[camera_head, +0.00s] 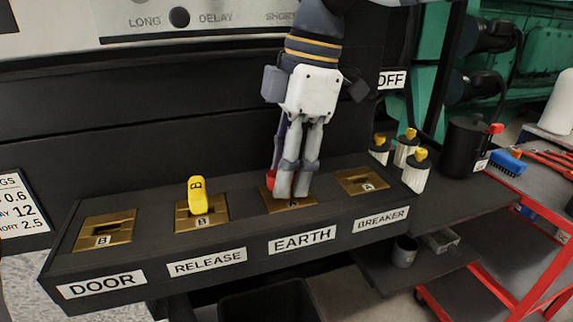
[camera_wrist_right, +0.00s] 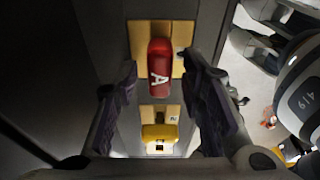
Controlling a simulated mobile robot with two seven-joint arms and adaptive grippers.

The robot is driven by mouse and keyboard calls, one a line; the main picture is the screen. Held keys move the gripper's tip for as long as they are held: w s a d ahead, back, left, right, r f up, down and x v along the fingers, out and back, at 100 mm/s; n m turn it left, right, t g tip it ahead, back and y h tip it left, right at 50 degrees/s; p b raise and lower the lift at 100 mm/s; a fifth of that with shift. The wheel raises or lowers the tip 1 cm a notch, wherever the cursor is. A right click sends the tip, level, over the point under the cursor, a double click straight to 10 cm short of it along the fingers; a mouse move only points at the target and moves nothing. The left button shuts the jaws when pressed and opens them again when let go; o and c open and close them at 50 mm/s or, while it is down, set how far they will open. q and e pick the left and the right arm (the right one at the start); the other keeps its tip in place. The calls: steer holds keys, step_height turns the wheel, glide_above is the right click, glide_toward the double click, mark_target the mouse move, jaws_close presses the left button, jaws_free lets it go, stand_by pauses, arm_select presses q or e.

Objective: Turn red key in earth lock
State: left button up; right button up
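The red key (camera_wrist_right: 158,68), marked A, stands in the brass earth lock (camera_wrist_right: 136,38) on the sloped black panel. In the head view only a bit of the red key (camera_head: 271,176) shows beside my fingers, above the EARTH label (camera_head: 302,239). My right gripper (camera_head: 293,192) points down at this lock. In the wrist view the right gripper (camera_wrist_right: 158,70) has one finger on each side of the key, with a gap on both sides, so it is open. My left gripper is not in view.
A yellow key (camera_head: 197,196) stands in the release lock, left of earth. The door lock (camera_head: 104,230) and breaker lock (camera_head: 361,181) hold no key. White-bodied items with yellow tops (camera_head: 415,172) stand right of the panel, near a black canister (camera_head: 466,148) and a red cart (camera_head: 530,275).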

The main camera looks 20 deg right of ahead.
jaws_close()
steer(key=m, duration=0.3)
steer(key=shift+t, duration=0.3)
steer(key=m, duration=0.5)
steer(key=shift+t+h, duration=0.3)
steer(key=shift+t, duration=0.1)
steer(key=m+t+h, duration=0.1)
steer(key=m, duration=0.5)
steer(key=shift+m, duration=1.1)
steer(key=shift+m+h, duration=0.3)
steer(key=shift+m, duration=0.8)
